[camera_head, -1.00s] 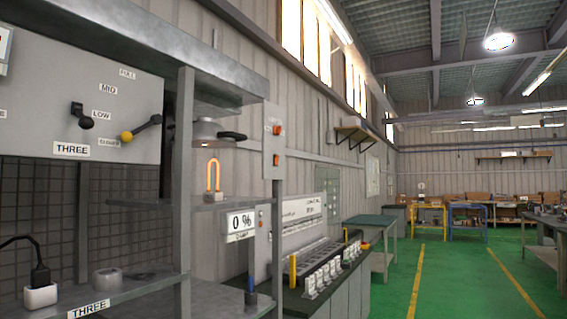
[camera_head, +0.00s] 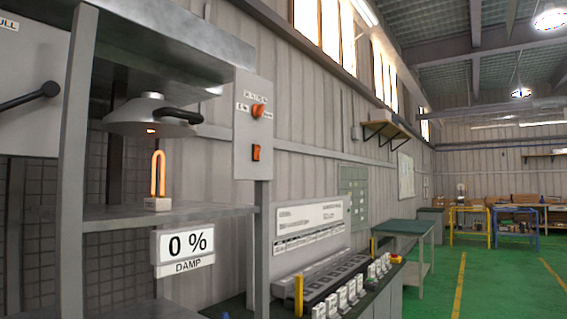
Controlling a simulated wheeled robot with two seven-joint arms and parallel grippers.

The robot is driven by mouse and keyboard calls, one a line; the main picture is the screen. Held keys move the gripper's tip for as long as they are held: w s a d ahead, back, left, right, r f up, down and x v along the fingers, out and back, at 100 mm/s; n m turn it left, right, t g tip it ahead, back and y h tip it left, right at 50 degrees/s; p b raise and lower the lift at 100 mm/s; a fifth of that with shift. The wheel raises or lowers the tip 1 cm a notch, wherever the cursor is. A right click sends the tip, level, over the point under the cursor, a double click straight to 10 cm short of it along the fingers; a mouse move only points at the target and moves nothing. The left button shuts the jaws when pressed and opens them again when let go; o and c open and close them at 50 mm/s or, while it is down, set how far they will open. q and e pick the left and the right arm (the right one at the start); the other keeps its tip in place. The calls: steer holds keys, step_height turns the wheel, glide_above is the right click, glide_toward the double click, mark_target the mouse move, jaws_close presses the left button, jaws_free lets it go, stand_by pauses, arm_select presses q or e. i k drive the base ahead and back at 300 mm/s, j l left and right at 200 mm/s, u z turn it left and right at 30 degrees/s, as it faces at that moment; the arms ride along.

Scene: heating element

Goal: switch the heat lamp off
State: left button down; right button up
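The heat lamp (camera_head: 150,113) is a grey metal shade with a black handle, above a shelf on the left. A small orange glow shows under it. Below it a U-shaped heating element (camera_head: 158,172) glows orange on a small pale base. To the right, a grey control panel (camera_head: 254,125) on a post carries an orange rotary knob (camera_head: 258,110) and, lower, an orange-red rocker switch (camera_head: 256,153). The panel lettering is too small to read surely. Neither of my grippers is in view.
A bench with several small switches (camera_head: 352,287) lies right of the panel. Green floor (camera_head: 490,285) is open at the right.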

mark_target(257, 149)
steer(key=i+l+u, duration=0.2)
steer(key=i+l, duration=1.35)
